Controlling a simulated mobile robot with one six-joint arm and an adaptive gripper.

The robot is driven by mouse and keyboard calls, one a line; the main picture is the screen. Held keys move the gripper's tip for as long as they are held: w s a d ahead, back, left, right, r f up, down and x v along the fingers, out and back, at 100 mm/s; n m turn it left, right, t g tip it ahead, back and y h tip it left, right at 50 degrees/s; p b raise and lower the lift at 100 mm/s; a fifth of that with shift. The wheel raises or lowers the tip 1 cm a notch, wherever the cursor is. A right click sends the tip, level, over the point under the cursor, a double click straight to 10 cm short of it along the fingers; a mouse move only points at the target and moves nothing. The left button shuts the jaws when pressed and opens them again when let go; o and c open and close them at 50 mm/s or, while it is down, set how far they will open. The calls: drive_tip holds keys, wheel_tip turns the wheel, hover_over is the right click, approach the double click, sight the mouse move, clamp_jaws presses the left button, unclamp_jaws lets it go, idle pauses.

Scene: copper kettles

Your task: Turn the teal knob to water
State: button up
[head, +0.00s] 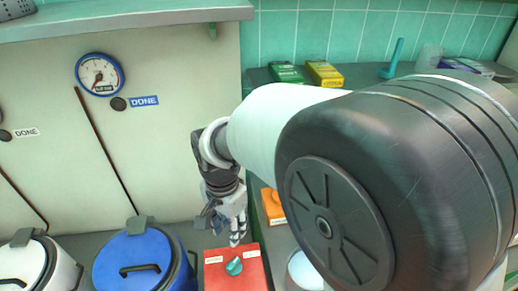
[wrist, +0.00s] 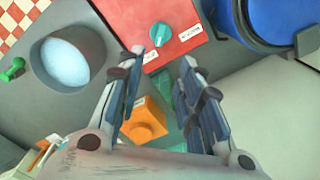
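The teal knob (head: 234,266) sits on top of a red box (head: 250,280) at the bottom of the head view, with a small white label on either side whose words I cannot read surely. In the wrist view the teal knob (wrist: 160,34) is on the red box (wrist: 125,12) at the top, with a pale pointer line on it. My gripper (head: 238,238) is above and behind the red box. In the wrist view my gripper (wrist: 163,58) is open, with its two fingers apart and nothing between them. The knob appears just beyond the fingertips, apart from them.
A blue lidded kettle (head: 135,262) stands left of the red box, and a white one (head: 22,262) farther left. An orange box (head: 268,205) with a knob is behind. A grey bowl (wrist: 98,50) with pale contents is nearby. A dial (head: 100,74) hangs on the wall.

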sight(233, 263)
wheel_tip(233, 263, down, 18)
drive_tip(key=b, duration=0.5)
drive_tip(key=shift+a+r, duration=0.1)
drive_tip(key=shift+r, duration=0.1)
clamp_jaws()
